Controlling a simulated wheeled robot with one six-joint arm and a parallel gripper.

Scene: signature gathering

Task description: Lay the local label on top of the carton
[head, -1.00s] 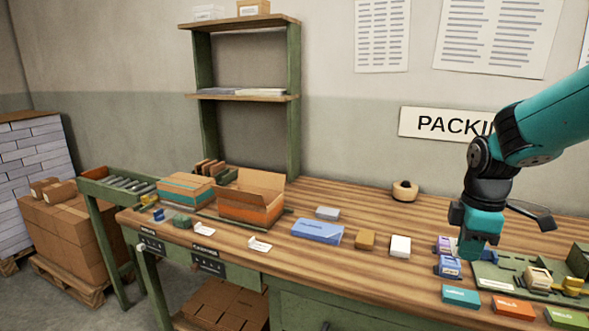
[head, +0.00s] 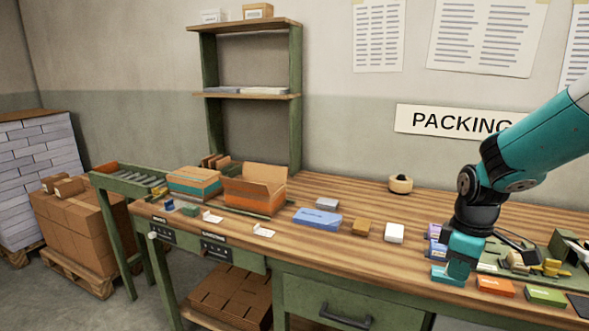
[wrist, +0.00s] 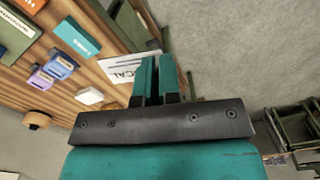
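My gripper (head: 458,276) points down over the right part of the bench, above the front row of coloured cards. In the wrist view its two teal fingers (wrist: 157,78) are close together, with a white label (wrist: 121,66) at their tips, its letters reading "CAL". Its right end is hidden by the fingers, and it appears held between them. The label cannot be made out in the head view. A closed carton with a teal band (head: 194,183) stands at the bench's left, well away from my gripper. An open carton with an orange band (head: 252,198) stands beside it.
White slips (head: 263,231) lie near the front edge before the cartons. A blue box (head: 317,219), a brown block (head: 361,228) and a white block (head: 394,233) stand mid-bench. Teal (head: 445,274), orange (head: 495,287) and green cards lie at the right. A shelf (head: 247,95) rises behind the cartons.

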